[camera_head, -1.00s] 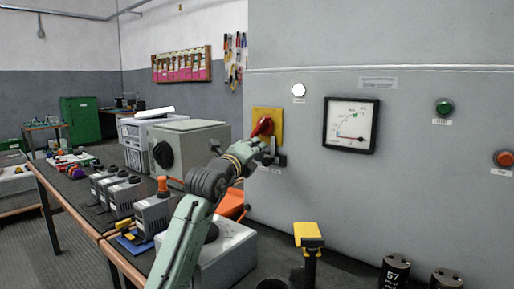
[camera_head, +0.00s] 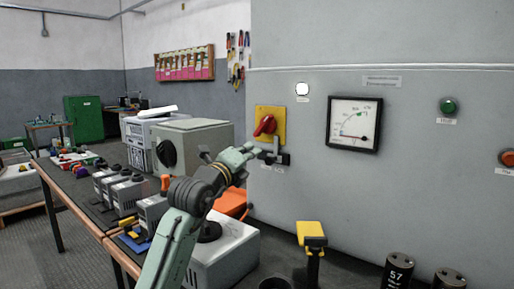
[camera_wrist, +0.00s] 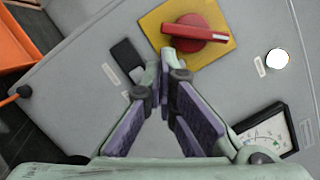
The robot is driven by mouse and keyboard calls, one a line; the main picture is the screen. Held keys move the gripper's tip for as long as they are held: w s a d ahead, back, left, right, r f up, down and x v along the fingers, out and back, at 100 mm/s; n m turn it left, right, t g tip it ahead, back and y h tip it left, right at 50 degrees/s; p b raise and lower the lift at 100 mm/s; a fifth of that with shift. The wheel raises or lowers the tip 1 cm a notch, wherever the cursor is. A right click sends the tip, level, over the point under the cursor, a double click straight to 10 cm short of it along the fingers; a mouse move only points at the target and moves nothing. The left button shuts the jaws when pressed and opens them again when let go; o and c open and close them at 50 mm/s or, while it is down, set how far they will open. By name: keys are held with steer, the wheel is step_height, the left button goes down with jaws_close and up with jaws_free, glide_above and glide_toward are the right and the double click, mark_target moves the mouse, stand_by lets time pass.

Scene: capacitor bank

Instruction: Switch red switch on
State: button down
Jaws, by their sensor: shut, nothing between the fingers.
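The red switch (camera_head: 264,125) is a rotary handle on a yellow square plate (camera_head: 279,112) on the grey cabinet front. In the head view its handle is tilted, running from lower left to upper right. In the wrist view the red switch (camera_wrist: 195,33) lies just beyond the fingertips, with its handle pointing right. My gripper (camera_head: 256,150) is just below and in front of the plate, apart from the handle as far as I can see. In the wrist view my gripper (camera_wrist: 165,75) has its fingertips close together with nothing between them.
A black latch (camera_head: 280,158) sits on the cabinet below the plate. A gauge (camera_head: 353,124), a white lamp (camera_head: 302,89) and a green button (camera_head: 448,106) are to the right. A yellow-headed handle (camera_head: 311,235) stands below. Grey boxes and a cluttered bench (camera_head: 90,210) are at left.

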steer(key=v, duration=0.6)
steer(key=shift+s, duration=0.25)
steer(key=shift+f, duration=0.1)
